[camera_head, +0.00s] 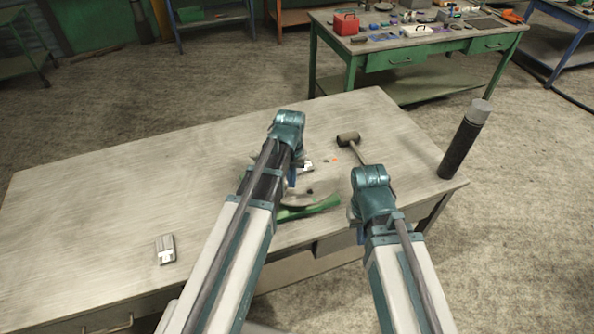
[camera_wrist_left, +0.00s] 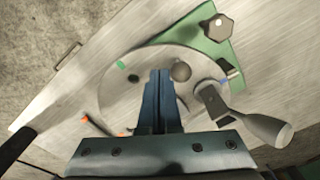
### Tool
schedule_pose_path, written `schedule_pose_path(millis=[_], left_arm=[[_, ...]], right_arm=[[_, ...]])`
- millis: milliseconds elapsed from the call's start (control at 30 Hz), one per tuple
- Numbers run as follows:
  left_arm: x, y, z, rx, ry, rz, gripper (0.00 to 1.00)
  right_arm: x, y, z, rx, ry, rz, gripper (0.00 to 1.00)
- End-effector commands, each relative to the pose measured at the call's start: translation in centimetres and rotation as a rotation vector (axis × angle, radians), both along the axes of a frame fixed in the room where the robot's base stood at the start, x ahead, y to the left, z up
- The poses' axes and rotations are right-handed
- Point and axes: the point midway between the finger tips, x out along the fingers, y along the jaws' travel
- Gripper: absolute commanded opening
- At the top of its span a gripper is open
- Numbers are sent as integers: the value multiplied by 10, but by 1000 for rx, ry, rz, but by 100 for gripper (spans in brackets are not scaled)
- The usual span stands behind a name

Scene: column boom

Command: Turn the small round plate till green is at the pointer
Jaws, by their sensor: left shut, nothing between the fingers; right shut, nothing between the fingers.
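My left gripper (camera_wrist_left: 163,75) is shut and empty over the plate, close beside the knob; contact cannot be told. My right gripper (camera_head: 358,234) is shut, right of the base, largely hidden. I cannot identify the pointer with certainty.
A mallet (camera_head: 348,139) lies behind the grippers. A black cylinder (camera_head: 461,145) stands at the table's right corner. A grey-white block (camera_head: 166,249) lies at front left. A grey-handled item (camera_wrist_left: 250,120) overlaps the plate's right side in the wrist view. The table's left is clear.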

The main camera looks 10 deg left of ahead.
Motion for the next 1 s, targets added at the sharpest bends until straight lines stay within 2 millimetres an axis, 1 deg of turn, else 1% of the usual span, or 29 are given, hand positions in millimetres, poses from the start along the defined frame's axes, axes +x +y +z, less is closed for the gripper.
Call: schedule_pose_path(millis=[100, 1000], left_arm=[[0, 0, -7, 0, 0, 0, 0], [0, 0, -39, 0, 0, 0, 0]], right_arm=[[0, 0, -7, 0, 0, 0, 0], [0, 0, -39, 0, 0, 0, 0]])
